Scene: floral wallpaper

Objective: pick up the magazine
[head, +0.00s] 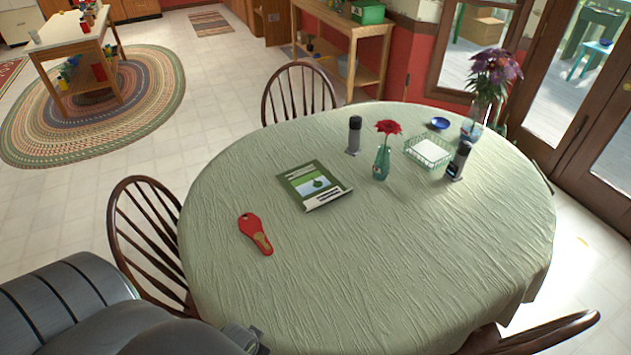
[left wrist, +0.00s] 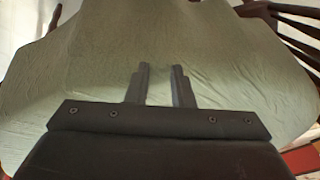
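The magazine (head: 314,185) lies flat on the green-clothed table (head: 330,270), left of the table's middle. Its cover is green and white with a dark round shape. My left gripper (head: 250,340) shows only in part at the bottom edge of the head view, near the table's front left edge and well short of the magazine. In the left wrist view my left gripper (left wrist: 160,85) has its two fingers apart with only tablecloth beyond them. The magazine is not seen in that view. My right gripper is not in view.
A red spoon rest (head: 255,233) lies left of and nearer than the magazine. A dark grinder (head: 354,135), a red flower in a vase (head: 382,162), a wire napkin basket (head: 428,152) and another grinder (head: 459,160) stand beyond. Chairs (head: 150,240) surround the table. Its front middle is clear.

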